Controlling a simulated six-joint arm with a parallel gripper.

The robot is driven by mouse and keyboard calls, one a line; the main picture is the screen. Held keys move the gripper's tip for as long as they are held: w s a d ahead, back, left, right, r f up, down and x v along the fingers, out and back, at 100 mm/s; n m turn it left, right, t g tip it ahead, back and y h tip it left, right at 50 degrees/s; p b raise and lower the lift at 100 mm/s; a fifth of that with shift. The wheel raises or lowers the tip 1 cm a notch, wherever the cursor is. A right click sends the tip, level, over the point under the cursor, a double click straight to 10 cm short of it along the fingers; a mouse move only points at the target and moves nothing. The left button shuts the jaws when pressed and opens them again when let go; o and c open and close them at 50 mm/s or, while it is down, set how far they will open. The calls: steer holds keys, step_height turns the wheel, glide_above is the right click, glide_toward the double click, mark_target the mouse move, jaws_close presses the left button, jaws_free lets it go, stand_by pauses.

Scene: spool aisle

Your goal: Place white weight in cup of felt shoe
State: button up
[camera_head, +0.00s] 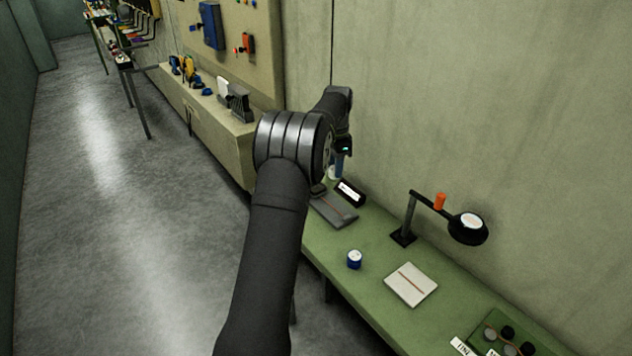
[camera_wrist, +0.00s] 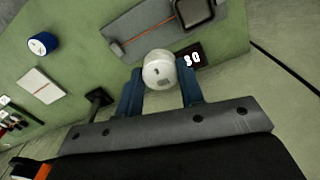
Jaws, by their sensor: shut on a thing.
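A white round weight (camera_wrist: 158,69) with small grey marks sits between the two blue fingers of my gripper (camera_wrist: 160,86) in the wrist view. My gripper is shut on it and holds it above the green bench. A dark square piece with a raised rim and a grey inside, which looks like the felt shoe (camera_wrist: 192,12), rests at one end of a grey plate with an orange line (camera_wrist: 138,32). The weight appears apart from it, nearer the wrist camera. In the head view my arm hides most of my gripper (camera_head: 338,165); a dark bit beside the arm may be the shoe.
A black display (camera_head: 349,192) stands behind the grey plate (camera_head: 334,209). Along the green bench (camera_head: 375,290) are a blue round tin (camera_head: 354,259), a white plate with a red line (camera_head: 411,285) and a black lamp-like stand (camera_head: 404,236). The wall is close behind.

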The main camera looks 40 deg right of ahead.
steer(key=w+f, duration=0.1)
steer(key=w, duration=0.1)
steer(key=w+a+f, duration=0.1)
steer(key=w, duration=0.1)
steer(key=w+f, duration=0.2)
steer(key=shift+w+a+f, duration=0.1)
steer(key=shift+w+a, duration=0.3)
steer(key=shift+f, duration=2.05)
steer(key=shift+f, duration=0.3)
steer(key=o, duration=1)
steer(key=shift+f, duration=0.15)
steer(key=shift+a+f, duration=0.1)
steer(key=shift+a, duration=0.05)
step_height(320, 180, up, 13)
steer(key=shift+r, duration=0.1)
